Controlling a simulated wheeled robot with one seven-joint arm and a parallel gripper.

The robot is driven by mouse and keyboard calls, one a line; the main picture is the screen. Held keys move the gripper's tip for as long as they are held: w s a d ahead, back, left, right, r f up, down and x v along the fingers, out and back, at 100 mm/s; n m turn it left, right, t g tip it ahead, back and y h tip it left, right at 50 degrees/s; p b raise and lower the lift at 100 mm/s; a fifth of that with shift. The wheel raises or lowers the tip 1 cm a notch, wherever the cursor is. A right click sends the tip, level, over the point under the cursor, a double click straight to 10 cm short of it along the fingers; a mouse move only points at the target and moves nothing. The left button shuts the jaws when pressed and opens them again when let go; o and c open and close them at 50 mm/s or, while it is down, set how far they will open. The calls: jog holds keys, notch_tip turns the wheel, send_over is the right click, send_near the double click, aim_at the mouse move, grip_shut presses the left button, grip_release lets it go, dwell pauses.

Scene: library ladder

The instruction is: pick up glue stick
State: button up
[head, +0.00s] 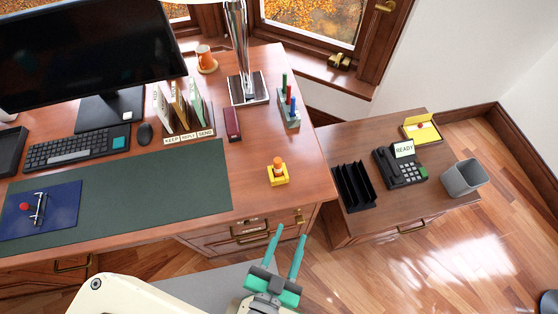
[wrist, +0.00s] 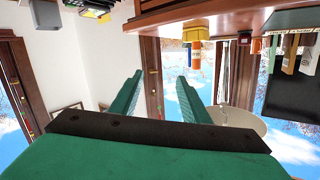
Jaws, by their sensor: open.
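A short orange glue stick (head: 278,163) stands upright in a yellow square holder (head: 279,179) near the front right of the desk. In the wrist view, which is upside down, the glue stick (wrist: 196,60) hangs below the yellow holder (wrist: 195,30), right of centre and beyond my fingers. My gripper (head: 290,233), with teal fingers, is open and empty in front of the desk's front edge. In the head view it is below and slightly right of the glue stick, apart from it. My open fingers (wrist: 160,78) also show in the wrist view.
The wooden desk (head: 255,205) has clear room around the holder. A dark red box (head: 232,124), a rack of coloured sticks (head: 289,110) and a letter sorter (head: 184,112) stand behind it. A lower cabinet at right holds a phone (head: 401,165) and a black file rack (head: 354,186).

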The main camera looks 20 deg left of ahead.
jog(key=w+a+r+t+y, duration=0.1)
jog(key=w+a+r+y, duration=0.3)
jog(key=w+a+r, duration=0.5)
jog(key=w+a+r+t+y, duration=0.1)
jog(key=w+a+r+y, duration=0.45)
jog(key=w+a, duration=0.6)
jog(key=w+a+r+n+g+y, duration=0.2)
jog(key=a+r+n+g+y, duration=0.4)
jog(key=a+r, duration=0.45)
jog(key=s+a+r+n+g+y, duration=0.1)
jog(key=s+a+n+g+y, duration=0.15)
jog(key=a+n, duration=0.2)
jog(key=n+g+h, duration=0.8)
jog(key=g+h, duration=0.2)
jog(key=h, duration=0.8)
send_over(279, 166)
jog(key=shift+t, duration=0.25)
jog(key=f, duration=1.2)
jog(key=w+a+f, duration=0.1)
jog(key=f, duration=0.5)
jog(key=shift+f, duration=0.2)
jog(key=shift+d+f, duration=0.2)
jog(key=shift+f, duration=0.15)
notch_tip(279, 166, down, 10)
jog(key=shift+w, duration=0.15)
